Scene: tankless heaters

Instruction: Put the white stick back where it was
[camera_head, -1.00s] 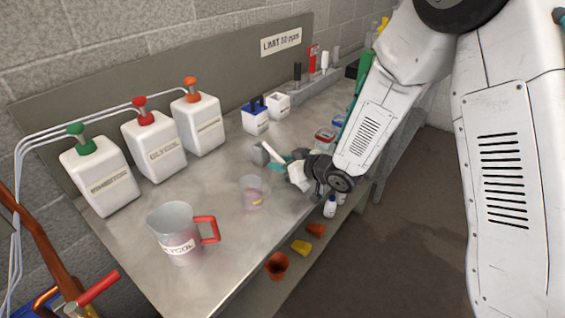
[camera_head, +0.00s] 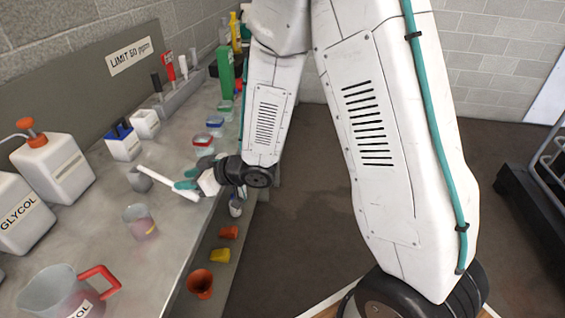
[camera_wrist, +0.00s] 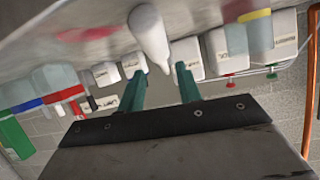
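In the wrist view the stick (camera_wrist: 150,35) tapers away from the camera. Its narrow end shows between the teal fingertips of my gripper (camera_wrist: 159,72). The fingers are apart, and gaps show between them and the narrow end. I see no clear grip on the stick. The exact contact of stick, cup and bench is unclear.
A beaker (camera_head: 140,221) and a red-handled jug (camera_head: 66,292) stand near the front. Blue-and-white boxes (camera_head: 123,142) and an upright-tool rack (camera_head: 178,100) are behind. Small dishes (camera_head: 207,139) line the bench beyond. Orange and yellow cups (camera_head: 200,283) sit below the edge.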

